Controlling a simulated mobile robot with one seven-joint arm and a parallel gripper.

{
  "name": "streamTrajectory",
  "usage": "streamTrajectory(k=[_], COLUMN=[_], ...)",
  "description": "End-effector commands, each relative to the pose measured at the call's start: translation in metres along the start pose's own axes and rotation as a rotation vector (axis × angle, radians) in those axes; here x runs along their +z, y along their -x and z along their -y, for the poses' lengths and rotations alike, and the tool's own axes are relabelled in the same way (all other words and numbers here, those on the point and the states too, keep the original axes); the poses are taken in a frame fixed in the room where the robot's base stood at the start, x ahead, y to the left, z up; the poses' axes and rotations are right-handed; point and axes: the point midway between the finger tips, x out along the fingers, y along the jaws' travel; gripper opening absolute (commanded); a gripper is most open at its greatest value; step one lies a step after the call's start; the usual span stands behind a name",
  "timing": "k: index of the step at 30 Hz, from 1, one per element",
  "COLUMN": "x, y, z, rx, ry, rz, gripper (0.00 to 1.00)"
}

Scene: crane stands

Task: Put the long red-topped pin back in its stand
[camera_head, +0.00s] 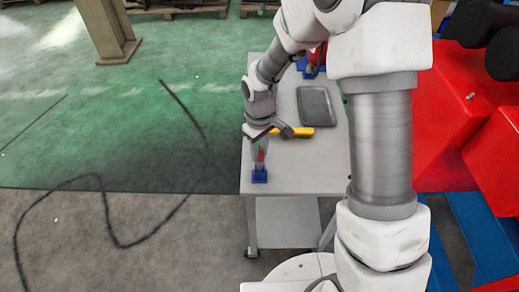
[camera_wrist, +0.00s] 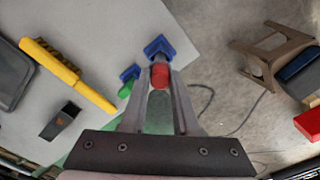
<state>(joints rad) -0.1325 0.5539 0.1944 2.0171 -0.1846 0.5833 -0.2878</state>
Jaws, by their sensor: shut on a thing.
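My gripper (camera_wrist: 160,82) is shut on the red top of the pin (camera_wrist: 160,74), which shows between the fingertips in the wrist view. In the head view the red top (camera_head: 262,155) shows under the hand, above a blue stand (camera_head: 260,176) near the table's front left corner. A blue stand (camera_wrist: 159,47) shows just past the fingertips in the wrist view. The pin's lower part is hidden there, so I cannot tell whether it is in the stand. A smaller blue stand with a green piece (camera_wrist: 127,82) is just left of the fingers.
A yellow-handled brush (camera_wrist: 70,75) lies on the grey table (camera_head: 300,178), left of the gripper in the wrist view. A dark tray (camera_head: 316,106) lies farther back. Another blue stand (camera_head: 310,72) is at the back. A dark block (camera_wrist: 61,121) is near the brush.

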Motion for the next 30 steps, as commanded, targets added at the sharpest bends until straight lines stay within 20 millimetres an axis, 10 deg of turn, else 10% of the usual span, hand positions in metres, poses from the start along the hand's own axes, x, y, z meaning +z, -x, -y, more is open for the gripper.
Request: streamTrajectory(k=[10, 11, 16, 30], x=[0.000, 0.000, 0.000, 0.000], y=[-0.016, -0.013, -0.013, -0.012], z=[0.000, 0.000, 0.000, 0.000], rx=[0.000, 0.000, 0.000, 0.000], ry=[0.000, 0.000, 0.000, 0.000], rz=[0.000, 0.000, 0.000, 0.000], gripper=[0.00, 0.34, 0.64, 0.64])
